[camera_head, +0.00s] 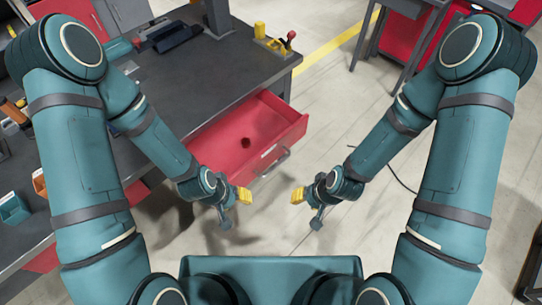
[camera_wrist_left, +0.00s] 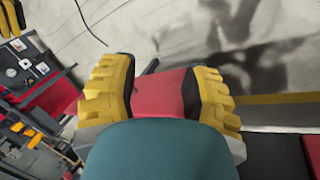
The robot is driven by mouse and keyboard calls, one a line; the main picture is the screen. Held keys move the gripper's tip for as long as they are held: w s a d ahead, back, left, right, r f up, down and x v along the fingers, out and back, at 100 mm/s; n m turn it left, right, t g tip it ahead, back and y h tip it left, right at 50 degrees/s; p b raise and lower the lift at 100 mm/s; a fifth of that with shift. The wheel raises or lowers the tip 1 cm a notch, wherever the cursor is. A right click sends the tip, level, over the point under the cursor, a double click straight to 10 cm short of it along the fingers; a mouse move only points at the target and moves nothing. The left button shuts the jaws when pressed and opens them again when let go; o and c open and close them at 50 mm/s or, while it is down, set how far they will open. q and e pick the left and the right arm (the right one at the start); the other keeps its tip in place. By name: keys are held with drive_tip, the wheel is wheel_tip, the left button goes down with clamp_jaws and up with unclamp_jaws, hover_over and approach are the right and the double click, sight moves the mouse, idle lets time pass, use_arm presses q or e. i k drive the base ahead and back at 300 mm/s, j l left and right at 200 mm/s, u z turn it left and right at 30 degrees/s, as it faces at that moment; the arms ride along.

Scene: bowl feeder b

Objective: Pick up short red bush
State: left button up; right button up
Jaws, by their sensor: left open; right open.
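A small dark red piece (camera_head: 246,143), which looks like the short red bush, lies in the open red drawer (camera_head: 283,122). My left gripper (camera_head: 244,195) is open, outside the drawer and below its front in the head view, apart from the piece. In the left wrist view its yellow fingers (camera_wrist_left: 165,92) stand apart with a red surface showing between them; I cannot tell what that surface is. My right gripper (camera_head: 298,195) is open, facing the left one, clear of the drawer. The bush cannot be made out in the left wrist view.
The dark workbench (camera_head: 213,85) is above the drawer and carries a yellow fixture with a red knob (camera_head: 290,36). A teal bin (camera_head: 12,208) stands at the left. A black cable (camera_head: 398,180) lies on the floor at right. The floor between my arms is clear.

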sight(246, 143)
drive_tip(key=i+l+u, duration=0.15)
drive_tip(key=l, duration=0.3)
drive_tip(key=i+l+u, duration=0.15)
drive_tip(key=l, duration=0.3)
drive_tip(key=i+l+u, duration=0.15)
drive_tip(key=l, duration=0.3)
drive_tip(key=i, duration=0.45)
